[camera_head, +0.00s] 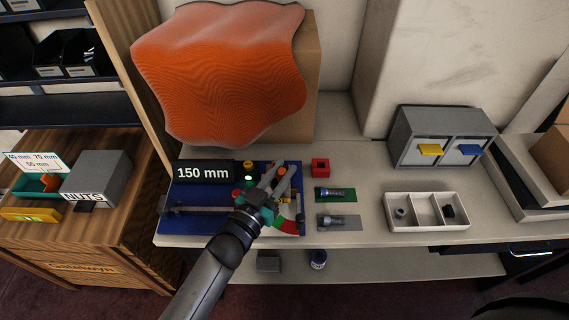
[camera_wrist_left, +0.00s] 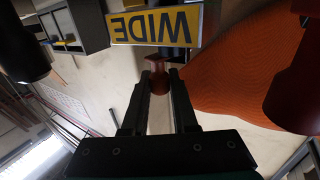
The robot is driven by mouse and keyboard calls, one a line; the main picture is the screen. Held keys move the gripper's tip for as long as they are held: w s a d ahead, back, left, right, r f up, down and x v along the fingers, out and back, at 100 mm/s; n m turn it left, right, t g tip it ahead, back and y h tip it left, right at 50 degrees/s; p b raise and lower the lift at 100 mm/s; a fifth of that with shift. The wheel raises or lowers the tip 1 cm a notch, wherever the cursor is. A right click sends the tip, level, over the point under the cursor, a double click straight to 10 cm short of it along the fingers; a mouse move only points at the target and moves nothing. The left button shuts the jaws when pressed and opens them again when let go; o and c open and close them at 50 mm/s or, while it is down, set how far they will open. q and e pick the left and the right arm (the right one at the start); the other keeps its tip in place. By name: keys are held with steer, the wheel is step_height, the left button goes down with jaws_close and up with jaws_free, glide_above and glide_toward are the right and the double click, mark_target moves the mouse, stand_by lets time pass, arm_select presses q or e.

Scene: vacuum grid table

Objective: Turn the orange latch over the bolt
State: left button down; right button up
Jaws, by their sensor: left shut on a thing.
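My left gripper (camera_head: 275,177) reaches in from the lower left over the blue fixture board (camera_head: 180,227). It is shut on a small reddish-orange piece, which I take to be the orange latch (camera_wrist_left: 157,80); in the left wrist view it shows between the fingertips (camera_wrist_left: 158,85). In the head view the fingers largely hide the latch. A long grey bar (camera_head: 200,209) lies along the board, left of the gripper. I cannot tell which part is the bolt or whether the latch covers it. My right gripper is not in view.
A black "150 mm" display (camera_head: 203,173) stands at the board's back left. A red block (camera_head: 320,165), a green mat (camera_head: 336,195) and a white divided tray (camera_head: 427,198) are to the right. An orange cloth (camera_head: 215,75) hangs over a box behind.

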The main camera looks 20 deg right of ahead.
arm_select(q)
steer(key=shift+w+a+m+g+h, duration=0.1)
steer(key=shift+a+m+g+h, duration=0.3)
steer(key=shift+m+g+h, duration=0.5)
steer(key=shift+a+m+g+h, duration=0.25)
steer(key=shift+m+g+h, duration=0.2)
steer(key=shift+g, duration=0.45)
steer(key=shift+a+m+g, duration=0.15)
steer(key=shift+m+g, duration=0.2)
steer(key=shift+g, duration=0.05)
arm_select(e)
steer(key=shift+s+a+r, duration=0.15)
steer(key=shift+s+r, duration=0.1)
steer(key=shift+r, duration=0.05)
arm_select(q)
steer(key=c, duration=0.7)
jaws_free()
